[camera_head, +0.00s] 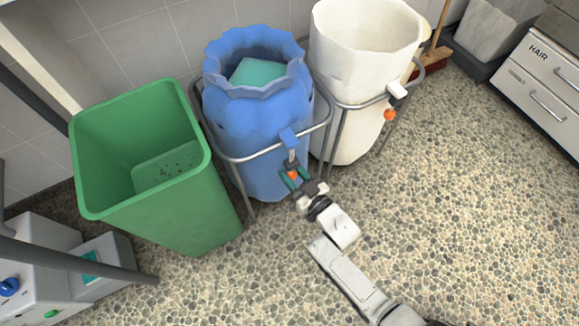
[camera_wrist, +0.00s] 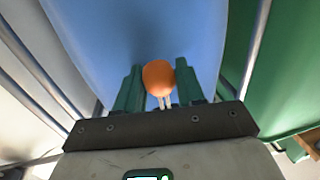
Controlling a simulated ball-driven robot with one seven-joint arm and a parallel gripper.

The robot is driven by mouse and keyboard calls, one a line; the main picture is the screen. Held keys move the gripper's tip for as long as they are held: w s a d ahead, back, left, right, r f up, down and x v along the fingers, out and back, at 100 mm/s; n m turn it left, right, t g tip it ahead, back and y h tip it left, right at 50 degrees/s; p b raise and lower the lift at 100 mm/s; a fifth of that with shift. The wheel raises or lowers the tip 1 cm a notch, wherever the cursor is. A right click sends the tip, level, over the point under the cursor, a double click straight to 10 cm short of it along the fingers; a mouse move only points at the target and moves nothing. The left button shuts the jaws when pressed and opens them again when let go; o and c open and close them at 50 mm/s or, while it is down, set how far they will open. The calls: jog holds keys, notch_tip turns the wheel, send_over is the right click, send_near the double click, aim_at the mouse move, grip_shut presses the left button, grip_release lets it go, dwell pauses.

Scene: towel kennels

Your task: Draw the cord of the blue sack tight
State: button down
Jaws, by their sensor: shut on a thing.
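The blue sack (camera_head: 243,145) stands in a metal frame (camera_head: 268,157), its mouth open and ruffled, with a teal cloth (camera_head: 257,72) showing inside. A blue block (camera_head: 289,138) sits at the front of the frame's rail. An orange ball (camera_head: 293,174) hangs below it on the sack's cord. My gripper (camera_head: 296,183) is shut on the orange ball, in front of the sack. In the wrist view the ball (camera_wrist: 158,78) sits between the green fingers, with pale cord ends below it and the blue sack (camera_wrist: 150,30) behind.
A green bin (camera_head: 188,215) stands left of the sack. A white sack (camera_head: 350,90) in its own frame, with another orange ball (camera_head: 390,115), stands to the right. Drawers (camera_head: 540,85) are at the far right. The pebbled floor (camera_head: 460,210) at front right is clear.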

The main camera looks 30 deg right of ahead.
jog(key=shift+s+f+b, duration=0.1)
jog(key=shift+f+b, duration=0.35)
jog(key=shift+f, duration=0.7)
jog(key=c, duration=1)
grip_release()
jog(key=shift+f, duration=0.1)
jog(key=shift+o, duration=1.1)
jog(key=shift+s+r, duration=0.2)
jog(key=shift+s, duration=0.3)
jog(key=s+d+p, duration=0.1)
jog(key=s+p, duration=0.2)
jog(key=s, duration=0.6)
jog(key=shift+s+d, duration=0.3)
jog(key=shift+w, duration=0.1)
